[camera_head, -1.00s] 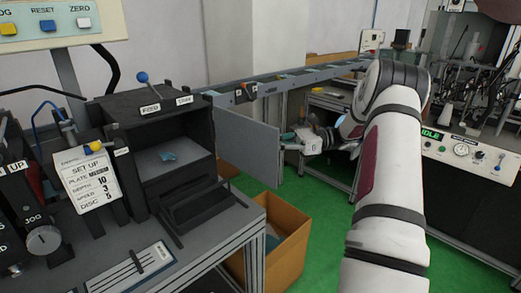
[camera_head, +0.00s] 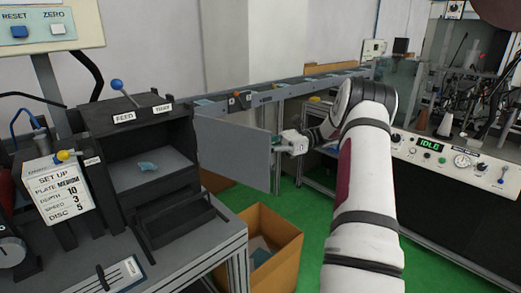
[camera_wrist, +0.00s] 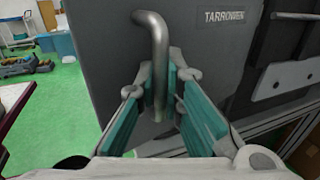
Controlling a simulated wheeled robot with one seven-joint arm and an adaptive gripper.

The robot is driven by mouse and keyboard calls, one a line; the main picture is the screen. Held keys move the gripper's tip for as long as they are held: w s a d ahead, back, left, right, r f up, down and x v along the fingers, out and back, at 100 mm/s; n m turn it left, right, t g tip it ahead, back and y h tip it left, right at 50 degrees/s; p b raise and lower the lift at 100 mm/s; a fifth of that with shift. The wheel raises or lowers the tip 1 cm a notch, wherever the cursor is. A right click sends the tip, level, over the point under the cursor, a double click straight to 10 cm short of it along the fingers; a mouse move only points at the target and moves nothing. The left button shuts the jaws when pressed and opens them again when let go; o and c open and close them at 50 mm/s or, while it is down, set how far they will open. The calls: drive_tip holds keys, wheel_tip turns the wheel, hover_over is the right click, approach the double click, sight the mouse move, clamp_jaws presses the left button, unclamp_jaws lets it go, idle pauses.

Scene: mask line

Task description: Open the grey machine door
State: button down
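The grey machine door (camera_head: 232,150) stands swung open at the right side of the dark machine (camera_head: 150,125), whose front cavity is exposed. In the wrist view the dark grey door face (camera_wrist: 215,60) fills the middle, with a "TARROWEEN" label. A bent metal handle (camera_wrist: 155,45) on the door lies between the teal-padded fingers of my gripper (camera_wrist: 160,85). The fingers look closed on the handle. In the head view my gripper (camera_head: 281,146) is at the door's outer end, and the handle is hard to make out.
A light blue piece (camera_head: 148,167) lies inside the machine. A cardboard box (camera_head: 272,262) stands on the green floor below the door. A conveyor (camera_head: 290,88) runs behind, and another machine with an "IDLE" display (camera_head: 430,145) stands at right.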

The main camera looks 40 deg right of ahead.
drive_tip(key=c, duration=2)
unclamp_jaws()
drive_tip(key=shift+s+d, duration=0.1)
drive_tip(key=shift+o, duration=0.2)
drive_tip(key=v, duration=1.2)
